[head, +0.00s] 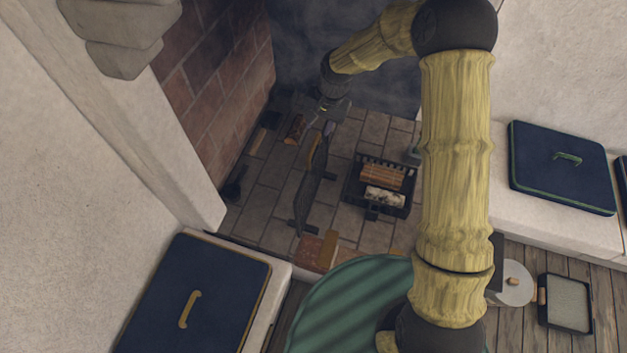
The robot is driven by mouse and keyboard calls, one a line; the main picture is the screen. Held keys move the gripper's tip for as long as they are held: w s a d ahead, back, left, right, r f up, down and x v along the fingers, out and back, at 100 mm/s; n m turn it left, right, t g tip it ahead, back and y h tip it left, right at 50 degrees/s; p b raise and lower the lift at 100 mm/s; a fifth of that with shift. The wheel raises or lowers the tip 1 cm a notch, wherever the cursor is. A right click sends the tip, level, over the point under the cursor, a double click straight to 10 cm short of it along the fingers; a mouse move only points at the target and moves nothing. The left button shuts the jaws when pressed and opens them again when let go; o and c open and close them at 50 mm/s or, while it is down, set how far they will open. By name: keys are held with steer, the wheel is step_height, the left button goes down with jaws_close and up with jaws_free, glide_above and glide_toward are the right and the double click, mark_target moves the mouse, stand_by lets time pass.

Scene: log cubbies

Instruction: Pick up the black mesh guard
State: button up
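The black mesh guard (311,196) appears to be the thin, dark, upright panel on the tiled hearth floor, seen nearly edge-on from above, with small feet at its base. My gripper (325,122) is in the upper middle of the head view, pointing down near the far end of the guard. Its fingers are small and dark there. I cannot tell whether they are open or shut, or whether they touch the guard.
Right of the guard stands a black grate (378,208) with logs. A brick wall (215,80) is on the left. A green round surface (345,300) is in front.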

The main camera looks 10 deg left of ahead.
mark_target(314, 143)
steer(key=f, duration=0.3)
steer(key=a+f, duration=0.1)
steer(key=shift+w+f, duration=0.1)
steer(key=shift+f, duration=0.3)
steer(key=f, duration=0.5)
steer(key=shift+a+f, duration=0.1)
steer(key=shift+a, duration=0.2)
steer(key=shift+c, duration=0.5)
jaws_close()
steer(key=shift+w, duration=0.1)
